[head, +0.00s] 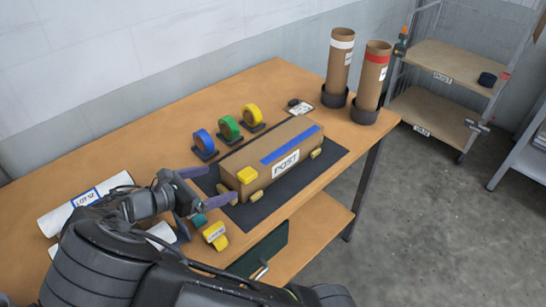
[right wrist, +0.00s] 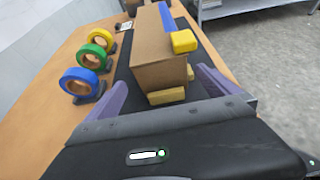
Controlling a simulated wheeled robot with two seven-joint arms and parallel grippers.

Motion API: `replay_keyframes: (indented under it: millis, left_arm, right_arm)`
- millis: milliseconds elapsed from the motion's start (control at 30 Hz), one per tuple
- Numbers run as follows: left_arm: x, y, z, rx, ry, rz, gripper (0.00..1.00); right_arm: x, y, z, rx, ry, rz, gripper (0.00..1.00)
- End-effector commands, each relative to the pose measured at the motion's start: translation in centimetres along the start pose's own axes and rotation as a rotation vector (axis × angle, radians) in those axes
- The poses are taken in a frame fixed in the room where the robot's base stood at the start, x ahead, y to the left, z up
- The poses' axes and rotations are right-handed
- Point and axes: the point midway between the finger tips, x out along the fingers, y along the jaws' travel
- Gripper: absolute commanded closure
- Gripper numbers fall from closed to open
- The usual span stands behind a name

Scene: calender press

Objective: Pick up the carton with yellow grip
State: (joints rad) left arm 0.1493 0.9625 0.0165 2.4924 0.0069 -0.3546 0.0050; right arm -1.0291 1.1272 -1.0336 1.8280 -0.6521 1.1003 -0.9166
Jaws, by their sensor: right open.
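My left gripper is not in view.
Blue (head: 203,142), green (head: 229,128) and yellow (head: 251,115) tape rolls stand behind the carton. White rolls (head: 85,203) lie at left; a yellow-labelled item (head: 214,235) is near the front edge. Two brown tubes (head: 340,62) stand at the far right end of the table.

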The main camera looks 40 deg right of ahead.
Motion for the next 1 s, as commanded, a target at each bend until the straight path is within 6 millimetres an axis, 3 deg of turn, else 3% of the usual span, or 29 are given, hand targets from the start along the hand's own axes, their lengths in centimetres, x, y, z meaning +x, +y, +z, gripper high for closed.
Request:
replay_keyframes:
  millis: [200,567,900,1000]
  left_arm:
    - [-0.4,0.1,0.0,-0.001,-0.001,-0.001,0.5]
    - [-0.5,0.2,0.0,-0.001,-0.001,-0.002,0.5]
    - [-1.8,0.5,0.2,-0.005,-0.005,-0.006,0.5]
    - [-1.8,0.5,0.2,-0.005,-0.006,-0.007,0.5]
  right_arm:
    - [2.1,-0.1,0.1,0.0,-0.002,-0.003,0.0]
    - [2.5,-0.1,0.2,0.0,-0.002,-0.002,0.0]
    - [6.9,-0.1,0.4,-0.001,-0.002,-0.004,0.0]
    - [7.4,-0.1,0.3,-0.001,-0.001,-0.002,0.0]
